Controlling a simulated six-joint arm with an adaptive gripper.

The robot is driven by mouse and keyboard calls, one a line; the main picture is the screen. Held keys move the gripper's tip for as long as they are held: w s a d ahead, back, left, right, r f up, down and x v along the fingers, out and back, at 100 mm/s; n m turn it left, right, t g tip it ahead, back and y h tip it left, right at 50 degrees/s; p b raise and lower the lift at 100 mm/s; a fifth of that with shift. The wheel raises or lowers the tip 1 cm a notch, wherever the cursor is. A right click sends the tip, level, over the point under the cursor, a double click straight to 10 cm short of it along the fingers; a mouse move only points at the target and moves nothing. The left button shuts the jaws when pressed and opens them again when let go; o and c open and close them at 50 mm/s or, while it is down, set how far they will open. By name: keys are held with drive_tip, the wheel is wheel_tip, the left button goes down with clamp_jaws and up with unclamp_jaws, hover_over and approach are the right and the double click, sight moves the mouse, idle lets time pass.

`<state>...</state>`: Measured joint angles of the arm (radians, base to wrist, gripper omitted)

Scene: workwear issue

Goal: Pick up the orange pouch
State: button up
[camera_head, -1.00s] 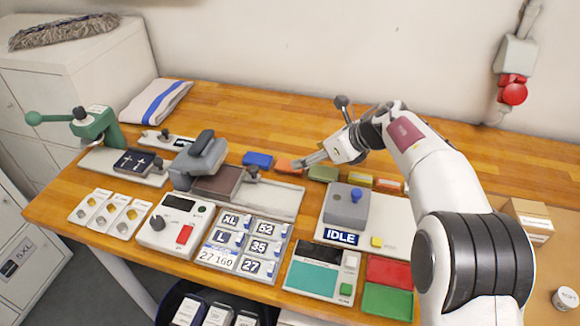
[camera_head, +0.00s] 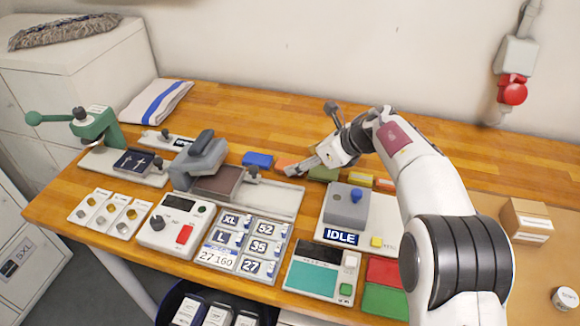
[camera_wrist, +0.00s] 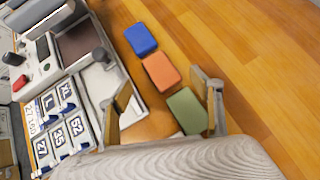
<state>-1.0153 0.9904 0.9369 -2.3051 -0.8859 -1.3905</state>
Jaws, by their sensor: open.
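The orange pouch (camera_wrist: 161,72) lies flat on the wooden table between a blue pouch (camera_wrist: 141,39) and a green pouch (camera_wrist: 187,111) in the wrist view. In the head view the orange pouch (camera_head: 284,164) is partly hidden behind my gripper (camera_head: 293,171). My gripper also shows in the wrist view (camera_wrist: 166,98), with its two fingers spread wide apart and nothing held. The orange pouch lies just ahead of the gap between the fingers, and the green pouch is close to the right finger.
A grey plate with a press (camera_head: 200,158) stands left of the pouches. A control box with a blue knob (camera_head: 346,205) stands to the right, near red (camera_head: 385,270) and green (camera_head: 385,301) trays. The table behind the pouches is clear.

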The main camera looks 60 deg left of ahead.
drive_tip(key=shift+a+f, duration=0.1)
idle(0.3)
drive_tip(key=shift+x, duration=2.55)
drive_tip(key=shift+f, duration=0.1)
drive_tip(key=c, duration=1.4)
